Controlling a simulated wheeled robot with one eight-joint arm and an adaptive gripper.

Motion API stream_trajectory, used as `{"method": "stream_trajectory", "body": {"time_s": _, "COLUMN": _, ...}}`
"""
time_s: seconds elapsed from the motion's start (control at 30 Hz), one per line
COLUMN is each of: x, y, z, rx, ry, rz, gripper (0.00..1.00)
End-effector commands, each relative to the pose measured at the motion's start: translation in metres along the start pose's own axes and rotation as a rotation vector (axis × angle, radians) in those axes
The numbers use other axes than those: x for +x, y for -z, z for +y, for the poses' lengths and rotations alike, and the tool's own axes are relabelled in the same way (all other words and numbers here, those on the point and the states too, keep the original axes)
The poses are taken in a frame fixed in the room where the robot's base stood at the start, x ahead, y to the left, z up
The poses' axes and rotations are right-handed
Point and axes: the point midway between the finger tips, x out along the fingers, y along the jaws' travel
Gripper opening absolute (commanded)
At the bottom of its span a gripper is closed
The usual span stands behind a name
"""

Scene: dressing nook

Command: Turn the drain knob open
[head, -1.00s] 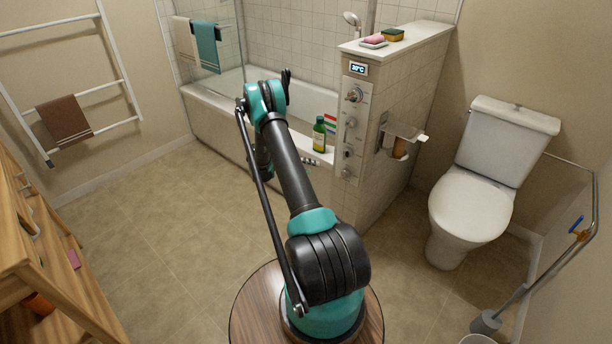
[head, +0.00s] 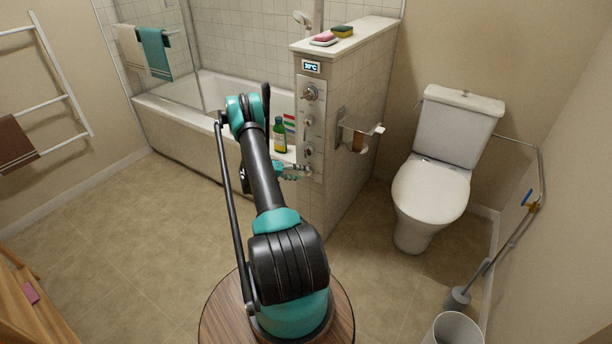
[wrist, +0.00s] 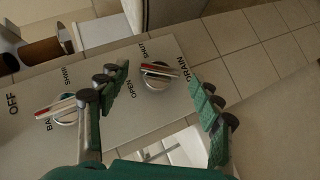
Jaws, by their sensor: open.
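The drain knob (wrist: 158,76) is a round pale knob with a red-marked bar across it, on the grey control panel (wrist: 172,50). The word DRAIN is printed beside it, with SHUT and OPEN near its rim. I cannot tell which word the bar points to. In the wrist view my gripper (wrist: 161,84) is open, its green fingers on either side of the drain knob. I see no clear contact. In the head view my gripper (head: 292,170) is at the panel's lower end and covers the knob there.
A second knob (wrist: 64,110) with a red mark, labelled BATH, is left of my left finger. A paper holder (head: 356,128) juts from the wall to the right.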

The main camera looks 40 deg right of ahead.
Motion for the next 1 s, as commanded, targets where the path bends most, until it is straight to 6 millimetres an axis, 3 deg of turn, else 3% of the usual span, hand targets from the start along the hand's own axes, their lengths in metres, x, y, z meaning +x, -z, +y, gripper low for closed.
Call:
{"method": "stream_trajectory", "body": {"time_s": 0.23, "x": 0.028, "y": 0.000, "z": 0.000, "rx": 0.000, "ry": 0.000, "rz": 0.000, "gripper": 0.66}}
{"method": "stream_trajectory", "body": {"time_s": 0.6, "x": 0.033, "y": 0.000, "z": 0.000, "rx": 0.000, "ry": 0.001, "rz": 0.001, "gripper": 0.66}}
{"method": "stream_trajectory", "body": {"time_s": 1.0, "x": 0.033, "y": 0.000, "z": 0.000, "rx": 0.000, "ry": 0.001, "rz": 0.001, "gripper": 0.17}}
